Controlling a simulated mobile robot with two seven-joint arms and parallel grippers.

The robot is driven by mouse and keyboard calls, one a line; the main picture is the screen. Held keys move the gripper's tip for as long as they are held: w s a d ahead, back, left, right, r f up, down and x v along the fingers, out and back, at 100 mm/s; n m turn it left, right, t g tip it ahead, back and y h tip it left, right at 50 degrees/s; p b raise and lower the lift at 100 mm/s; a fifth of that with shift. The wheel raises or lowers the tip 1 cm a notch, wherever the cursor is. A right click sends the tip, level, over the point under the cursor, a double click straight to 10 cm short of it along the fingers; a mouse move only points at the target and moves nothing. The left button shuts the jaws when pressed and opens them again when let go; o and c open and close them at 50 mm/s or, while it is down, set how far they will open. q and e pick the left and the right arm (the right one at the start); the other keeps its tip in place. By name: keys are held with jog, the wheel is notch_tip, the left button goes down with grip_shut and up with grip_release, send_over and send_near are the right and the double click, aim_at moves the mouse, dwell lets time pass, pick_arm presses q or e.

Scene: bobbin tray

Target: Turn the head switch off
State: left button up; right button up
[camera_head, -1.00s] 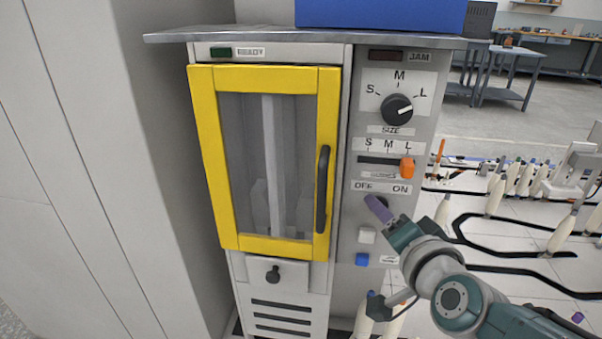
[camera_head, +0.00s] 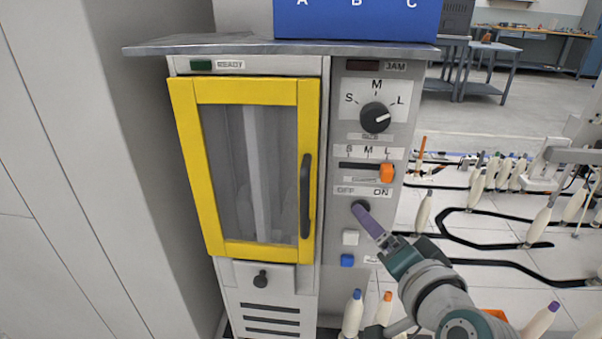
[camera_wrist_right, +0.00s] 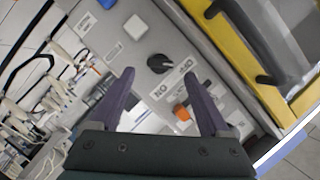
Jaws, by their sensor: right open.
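The head switch (camera_head: 362,204) is a black round knob below the OFF and ON labels on the grey machine panel. It also shows in the right wrist view (camera_wrist_right: 160,63), where I cannot clearly read its pointer. My right gripper (camera_head: 366,217) has its purple fingers in front of the knob, partly covering it in the head view. In the right wrist view my right gripper (camera_wrist_right: 158,78) is open, its fingers spread on either side of the knob, with nothing between them visibly held. Contact cannot be told. My left gripper is not in view.
An orange slider (camera_head: 386,173) and the size dial (camera_head: 375,117) sit above the switch. A white button (camera_head: 350,238) and a blue button (camera_head: 347,260) sit below. The yellow-framed door (camera_head: 310,120) with its black handle (camera_head: 305,195) is to the left. Bobbins stand at right.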

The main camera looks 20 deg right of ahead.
jog(key=shift+p+v, duration=0.5)
jog(key=shift+v, duration=2.25)
